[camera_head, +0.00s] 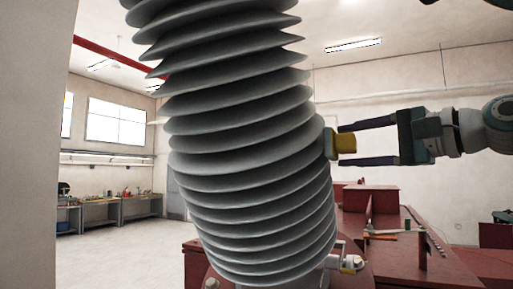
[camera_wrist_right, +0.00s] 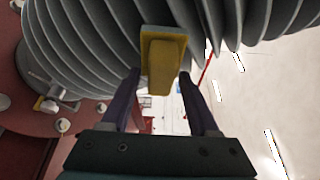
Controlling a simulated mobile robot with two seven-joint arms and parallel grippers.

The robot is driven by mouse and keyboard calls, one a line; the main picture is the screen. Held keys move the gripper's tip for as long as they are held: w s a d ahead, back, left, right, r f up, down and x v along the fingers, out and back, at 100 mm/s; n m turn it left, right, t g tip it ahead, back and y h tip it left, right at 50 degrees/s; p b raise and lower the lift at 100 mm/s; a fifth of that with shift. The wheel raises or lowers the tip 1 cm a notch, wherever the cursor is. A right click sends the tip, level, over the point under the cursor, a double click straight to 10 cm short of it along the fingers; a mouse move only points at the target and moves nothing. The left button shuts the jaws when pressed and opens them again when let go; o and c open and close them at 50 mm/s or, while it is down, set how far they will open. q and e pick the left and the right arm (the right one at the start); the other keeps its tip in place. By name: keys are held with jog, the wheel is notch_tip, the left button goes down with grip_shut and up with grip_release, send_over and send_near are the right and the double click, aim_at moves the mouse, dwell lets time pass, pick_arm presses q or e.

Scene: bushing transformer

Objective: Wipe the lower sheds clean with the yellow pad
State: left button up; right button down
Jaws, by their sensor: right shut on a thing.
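The grey ribbed bushing (camera_head: 245,150) fills the middle of the head view, with its stacked sheds leaning slightly. Its lower sheds (camera_head: 265,235) sit just above a red base. My right gripper (camera_head: 340,144) comes in from the right and is shut on the pad's block. In the wrist view the pad (camera_wrist_right: 163,62) sits between the fingertips, with sheds (camera_wrist_right: 90,40) behind it. My left gripper is not seen.
The red transformer body (camera_head: 400,235) lies below and to the right, with tools (camera_head: 380,236) on it. A small metal fitting (camera_head: 350,262) stands beside the bushing's foot. Workbenches (camera_head: 110,208) line the far left wall.

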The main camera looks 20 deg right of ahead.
jog(key=s+d+b, duration=0.1)
jog(key=s, duration=0.1)
jog(key=s+d+b, duration=0.1)
jog(key=s+d, duration=0.1)
jog(key=shift+s+d+r, duration=0.1)
jog(key=shift+s+d, duration=0.15)
jog(key=shift+s, duration=0.05)
jog(key=shift+s+d+b, duration=0.8)
jog(key=shift+s+d, duration=0.15)
jog(key=shift+s, duration=0.25)
dwell(0.4)
